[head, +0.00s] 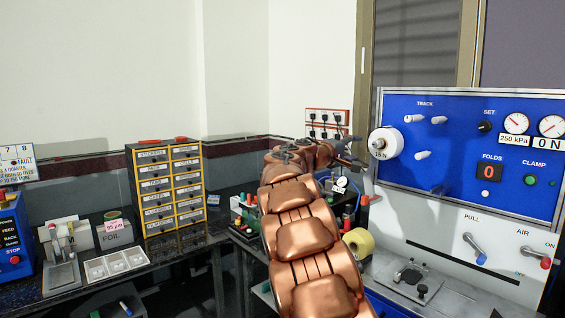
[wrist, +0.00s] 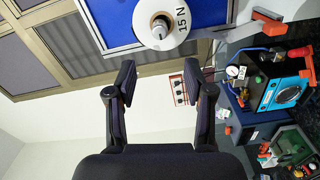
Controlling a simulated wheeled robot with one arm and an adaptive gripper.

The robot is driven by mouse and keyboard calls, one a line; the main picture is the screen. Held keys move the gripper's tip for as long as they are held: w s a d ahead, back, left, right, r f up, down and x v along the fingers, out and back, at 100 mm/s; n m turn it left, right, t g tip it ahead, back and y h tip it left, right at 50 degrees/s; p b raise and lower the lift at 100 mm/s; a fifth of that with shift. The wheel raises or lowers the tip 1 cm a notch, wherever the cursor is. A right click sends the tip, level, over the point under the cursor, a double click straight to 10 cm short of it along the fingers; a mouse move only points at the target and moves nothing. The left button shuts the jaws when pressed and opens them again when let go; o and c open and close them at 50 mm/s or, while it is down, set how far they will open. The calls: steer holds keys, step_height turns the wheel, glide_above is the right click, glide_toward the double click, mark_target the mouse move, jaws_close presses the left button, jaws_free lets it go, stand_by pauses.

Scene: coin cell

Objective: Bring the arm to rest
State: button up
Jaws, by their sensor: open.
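My gripper (wrist: 160,84) is open and empty in the wrist view, its two dark fingers apart with only the wall and a socket strip beyond them. In the head view my copper-coloured arm reaches forward and up from the bottom centre. My gripper (head: 345,158) shows there at the arm's far end, small and dark, near the left side of the blue panel. It appears to touch nothing.
A blue machine panel (head: 465,190) with a white roll (head: 386,142) stands right of the arm. A yellow drawer cabinet (head: 170,190) and a white tray (head: 113,265) are on the left bench. A yellow tape roll (head: 358,243) lies close beside my arm. The air above the left bench is clear.

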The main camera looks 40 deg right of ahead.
steer(key=s+a+f+y, duration=0.4)
steer(key=s+a+f, duration=0.3)
steer(key=a, duration=0.4)
steer(key=s+a+f+y, duration=0.4)
steer(key=a+f, duration=0.5)
steer(key=a, duration=0.1)
steer(key=s+a+f+y, duration=0.3)
steer(key=s+a+f, duration=0.3)
steer(key=a+f, duration=0.4)
steer(key=s+a+f+g+y, duration=0.1)
steer(key=s+a+f+y, duration=0.2)
steer(key=s+a, duration=0.5)
steer(key=s+a+f+n+g+y, duration=0.1)
steer(key=s+a+f+y, duration=0.3)
steer(key=s+a, duration=0.5)
steer(key=a+f, duration=0.2)
steer(key=a, duration=0.4)
steer(key=shift+s+a+f+n, duration=0.15)
steer(key=shift+a+n, duration=0.05)
steer(key=shift+n, duration=0.1)
steer(key=shift+c, duration=0.9)
steer(key=shift+d, duration=0.15)
steer(key=shift+c, duration=0.2)
